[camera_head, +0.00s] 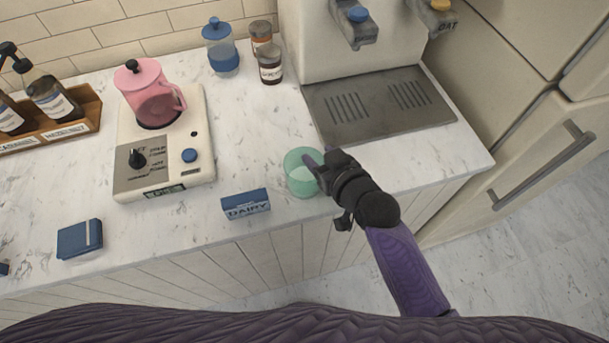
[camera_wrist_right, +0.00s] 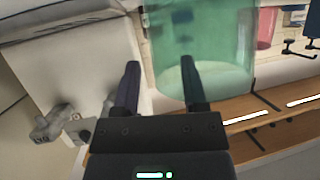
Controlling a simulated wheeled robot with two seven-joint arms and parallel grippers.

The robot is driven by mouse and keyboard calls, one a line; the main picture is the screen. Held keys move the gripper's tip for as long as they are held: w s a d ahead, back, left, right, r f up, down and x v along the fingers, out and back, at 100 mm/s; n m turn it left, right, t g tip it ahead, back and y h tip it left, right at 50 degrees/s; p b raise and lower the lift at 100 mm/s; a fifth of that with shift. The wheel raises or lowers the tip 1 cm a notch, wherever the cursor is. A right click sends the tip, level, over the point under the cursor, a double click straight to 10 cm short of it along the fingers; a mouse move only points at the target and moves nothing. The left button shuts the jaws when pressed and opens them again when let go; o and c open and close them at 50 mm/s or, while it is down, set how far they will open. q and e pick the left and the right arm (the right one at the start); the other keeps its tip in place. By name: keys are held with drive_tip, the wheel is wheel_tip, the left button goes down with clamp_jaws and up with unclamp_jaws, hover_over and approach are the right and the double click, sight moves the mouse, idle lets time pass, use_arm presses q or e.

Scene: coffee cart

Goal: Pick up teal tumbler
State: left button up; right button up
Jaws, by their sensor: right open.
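The teal tumbler (camera_head: 297,181) stands upright near the front edge of the counter, a translucent green cup. My right gripper (camera_head: 316,163) is at its right side in the head view, with a fingertip overlapping the tumbler's rim. In the right wrist view the tumbler (camera_wrist_right: 215,45) fills the upper middle, just beyond the fingers. The right gripper (camera_wrist_right: 160,80) is open there. One finger overlaps the tumbler and the other is left of it; I cannot tell whether either touches it. My left gripper is not in view.
A blue dairy box (camera_head: 246,203) lies close left of the tumbler. A drip tray (camera_head: 378,128) is behind it. A hot plate (camera_head: 190,172) with a pink pitcher (camera_head: 149,88) stands left. Jars (camera_head: 270,64) stand at the back. A fridge handle (camera_head: 541,167) is at right.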

clamp_jaws()
drive_tip(key=shift+s, duration=0.1)
idle(0.8)
drive_tip(key=shift+f, duration=0.1)
